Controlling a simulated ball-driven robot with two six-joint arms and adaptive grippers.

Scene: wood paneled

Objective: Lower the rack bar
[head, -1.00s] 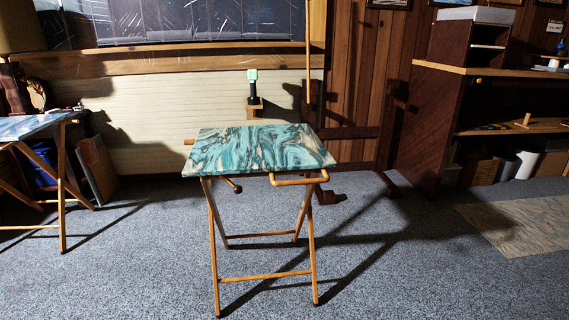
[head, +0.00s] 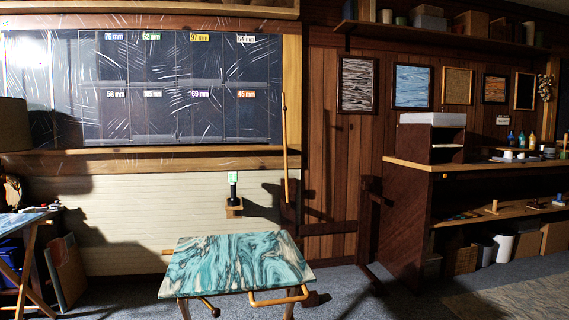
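A thin, light wooden bar (head: 285,150) stands upright in front of the wall, to the right of the covered cabinet. It looks like the rack bar. Its lower end meets a dark wooden frame (head: 330,228) behind the marbled table; how it is joined there cannot be made out. The bar is beyond the table from where I look. Neither of my grippers shows in the head view, so their place relative to the bar is hidden.
A folding table with a teal marbled top (head: 235,262) stands in front, with a wooden handle loop (head: 278,298) at its near edge. A wooden shelf unit (head: 408,200) stands at right, and another small table (head: 22,222) at left. Carpet (head: 410,297) is clear at right.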

